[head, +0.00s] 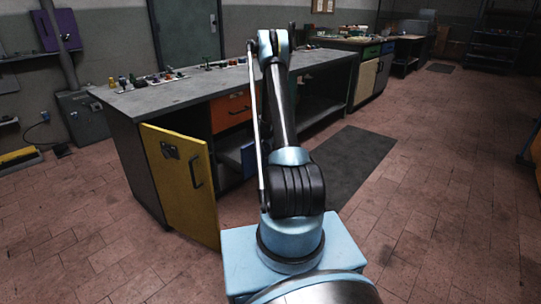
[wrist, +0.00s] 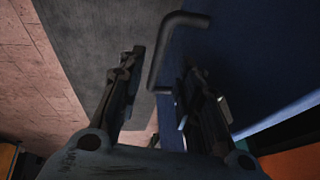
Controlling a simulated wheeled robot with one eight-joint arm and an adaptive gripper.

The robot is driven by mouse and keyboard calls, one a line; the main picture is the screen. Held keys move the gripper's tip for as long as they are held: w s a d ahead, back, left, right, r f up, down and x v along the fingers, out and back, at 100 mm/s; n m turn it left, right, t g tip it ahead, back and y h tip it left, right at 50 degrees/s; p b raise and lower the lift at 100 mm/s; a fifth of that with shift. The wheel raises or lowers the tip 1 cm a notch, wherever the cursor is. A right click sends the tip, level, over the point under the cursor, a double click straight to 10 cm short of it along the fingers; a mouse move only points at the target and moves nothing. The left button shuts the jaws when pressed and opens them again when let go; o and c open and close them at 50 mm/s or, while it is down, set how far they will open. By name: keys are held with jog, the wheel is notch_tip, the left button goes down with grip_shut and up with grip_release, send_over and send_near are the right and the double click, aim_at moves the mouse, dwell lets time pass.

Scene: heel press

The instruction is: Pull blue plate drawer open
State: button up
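The blue drawer (head: 231,158) is in the workbench below an orange drawer, partly hidden behind my arm in the head view. I cannot tell there how far it stands out. In the wrist view its blue front (wrist: 247,58) fills the right side, with a grey bar handle (wrist: 158,62) on it. My gripper (wrist: 164,62) is open, with one finger on each side of the handle in the picture. No clear contact with the handle shows, and its depth between the fingers is hard to tell. The head view does not show my fingers.
A yellow cabinet door (head: 183,185) stands swung open left of the blue drawer. The orange drawer (head: 232,109) is just above. Small items lie on the workbench top (head: 165,95). A dark mat (head: 350,160) lies on the tiled floor, and the floor to the right is clear.

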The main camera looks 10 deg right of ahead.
jog(key=v, duration=0.8)
jog(key=shift+a+r, duration=0.1)
jog(key=s+a+r+n+g+y, duration=0.1)
jog(key=s+a+r+n, duration=0.2)
jog(key=s+r, duration=0.95)
jog(key=s+a+r+n, duration=0.2)
jog(key=s+a+r, duration=0.1)
jog(key=s+r, duration=0.95)
jog(key=s+a+r+n, duration=0.1)
jog(key=s+n, duration=0.1)
jog(key=s, duration=0.7)
jog(key=s+a+r+n, duration=0.1)
jog(key=s+a, duration=0.1)
jog(key=s, duration=0.6)
jog(key=s+f+n, duration=0.1)
jog(key=s+f, duration=0.2)
jog(key=s, duration=0.5)
jog(key=s+a+f+n+g+y, duration=0.1)
jog(key=s+f+n, duration=0.1)
jog(key=s, duration=0.5)
jog(key=shift+s+a+f+n, duration=0.3)
jog(key=shift+s+a+f, duration=0.05)
jog(key=shift+f, duration=0.25)
